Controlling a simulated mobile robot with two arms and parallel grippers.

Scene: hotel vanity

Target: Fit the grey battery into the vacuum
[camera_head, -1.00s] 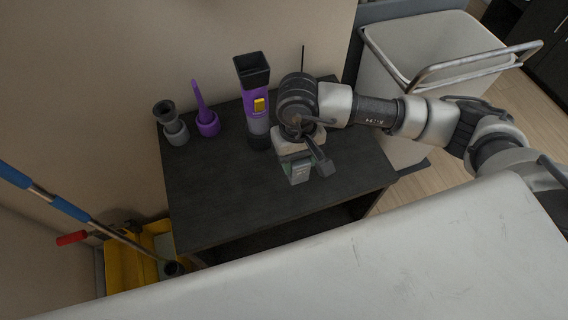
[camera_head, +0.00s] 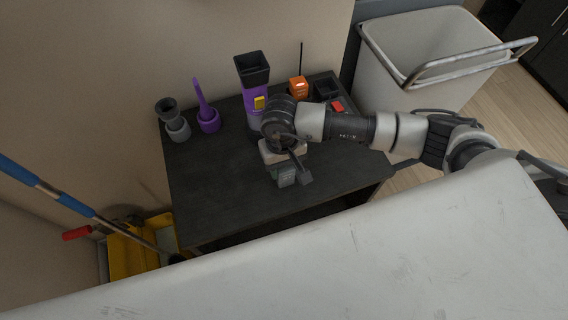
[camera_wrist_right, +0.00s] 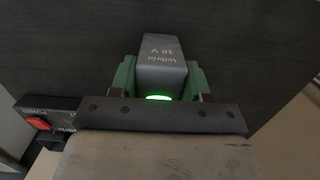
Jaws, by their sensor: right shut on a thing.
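The grey battery (camera_wrist_right: 162,62), printed with "18 V", is held between the green fingers of my right gripper (camera_wrist_right: 160,80). A green light glows at its near end in the right wrist view. In the head view the battery (camera_head: 286,179) hangs below my right gripper (camera_head: 290,172), above the dark table. The vacuum (camera_head: 250,92) stands upright at the back of the table, purple with a black open top and a yellow button. It is just behind and left of my right wrist, which hides its lower part. My left gripper is not in view.
A grey holder (camera_head: 175,122) and a purple brush-like item (camera_head: 206,112) stand at the left back. An orange item (camera_head: 298,88) and a black box with a red switch (camera_head: 338,106) are at the right back. The table's (camera_head: 215,190) front left is clear. A white bin (camera_head: 410,95) stands right.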

